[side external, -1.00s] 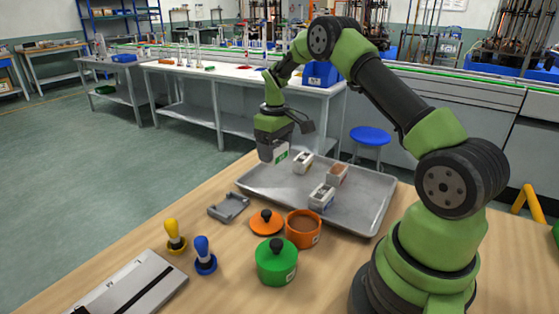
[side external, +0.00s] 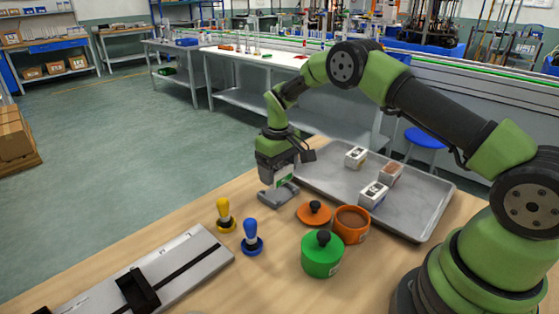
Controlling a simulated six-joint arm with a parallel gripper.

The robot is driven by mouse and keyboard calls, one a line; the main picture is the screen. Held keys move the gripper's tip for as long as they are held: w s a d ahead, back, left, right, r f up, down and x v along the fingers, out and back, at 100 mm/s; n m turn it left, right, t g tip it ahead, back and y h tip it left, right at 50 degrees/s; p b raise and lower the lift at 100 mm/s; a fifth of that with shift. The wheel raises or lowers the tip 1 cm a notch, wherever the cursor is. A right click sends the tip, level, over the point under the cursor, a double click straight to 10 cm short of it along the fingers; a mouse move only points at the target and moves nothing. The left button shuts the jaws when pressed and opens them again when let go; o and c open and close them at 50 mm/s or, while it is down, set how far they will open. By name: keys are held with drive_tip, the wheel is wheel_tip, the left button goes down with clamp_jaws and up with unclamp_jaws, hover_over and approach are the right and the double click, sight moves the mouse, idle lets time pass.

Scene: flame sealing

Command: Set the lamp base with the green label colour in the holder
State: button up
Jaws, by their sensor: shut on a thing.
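My gripper (side external: 277,176) points down at the near left of the tray, shut on a pale block with a green label, the lamp base (side external: 286,179). My gripper hides much of the block. The low grey holder (side external: 268,197) lies on the table directly below it. The bottom of the lamp base is at or just above the holder; I cannot tell whether it is seated in it.
A grey metal tray (side external: 425,226) to the right carries two white blocks (side external: 356,157) (side external: 374,195) and a brown-topped one (side external: 391,174). Nearby stand an orange pot (side external: 351,226), its lid (side external: 313,216), a green pot (side external: 322,257), and yellow (side external: 224,216) and blue (side external: 251,239) stamps.

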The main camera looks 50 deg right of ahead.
drive_tip(key=shift+f, duration=1.9)
drive_tip(key=o, duration=1)
drive_tip(key=shift+r, duration=0.1)
wheel_tip(320, 180, up, 10)
drive_tip(key=shift+f, duration=0.15)
